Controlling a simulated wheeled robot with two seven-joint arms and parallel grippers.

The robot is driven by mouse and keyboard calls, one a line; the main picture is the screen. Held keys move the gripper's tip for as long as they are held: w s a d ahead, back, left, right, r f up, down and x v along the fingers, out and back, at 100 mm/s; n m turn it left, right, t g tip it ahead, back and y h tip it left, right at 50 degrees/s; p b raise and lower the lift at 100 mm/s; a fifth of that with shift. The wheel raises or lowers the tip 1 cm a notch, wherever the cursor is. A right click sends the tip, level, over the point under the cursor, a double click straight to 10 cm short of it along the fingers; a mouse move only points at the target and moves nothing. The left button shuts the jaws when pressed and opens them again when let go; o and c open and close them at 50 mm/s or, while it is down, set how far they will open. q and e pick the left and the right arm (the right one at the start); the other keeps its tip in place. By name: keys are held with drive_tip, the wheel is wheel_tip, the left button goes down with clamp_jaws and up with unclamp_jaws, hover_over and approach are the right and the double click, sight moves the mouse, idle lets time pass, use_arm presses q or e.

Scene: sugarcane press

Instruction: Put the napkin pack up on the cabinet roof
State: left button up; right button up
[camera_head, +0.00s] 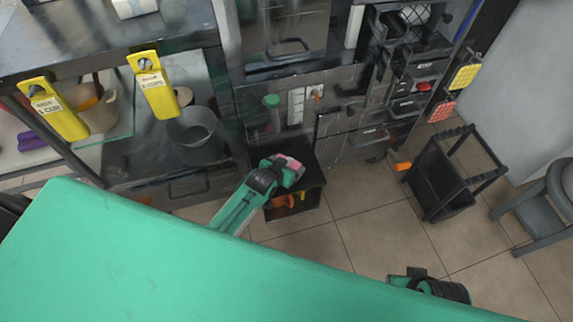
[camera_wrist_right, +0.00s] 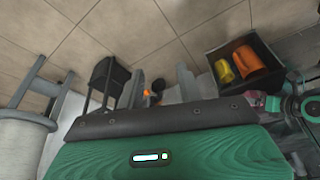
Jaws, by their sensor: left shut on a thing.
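The napkin pack (camera_head: 292,163), a small pinkish block, is held at the tip of my left gripper (camera_head: 285,172). The gripper hides part of it. In the head view it overlaps the black top of a small low cabinet (camera_head: 314,176); I cannot tell whether it touches the top. In the right wrist view the left gripper (camera_wrist_right: 292,106) is at the right edge, beside the cabinet (camera_wrist_right: 217,58). My right gripper (camera_wrist_right: 161,85) has its two grey fingers apart with nothing between them. It hangs over the floor, away from the cabinet.
A black cart (camera_head: 440,190) and a grey chair (camera_head: 540,205) stand to the right. A dark counter (camera_head: 110,45) with yellow tags (camera_head: 153,85) is at the left. Tiled floor (camera_head: 370,235) between is clear.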

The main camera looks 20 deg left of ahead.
use_arm(q)
drive_tip(key=shift+f, duration=0.2)
drive_tip(key=o, duration=1)
drive_tip(key=shift+r, duration=0.1)
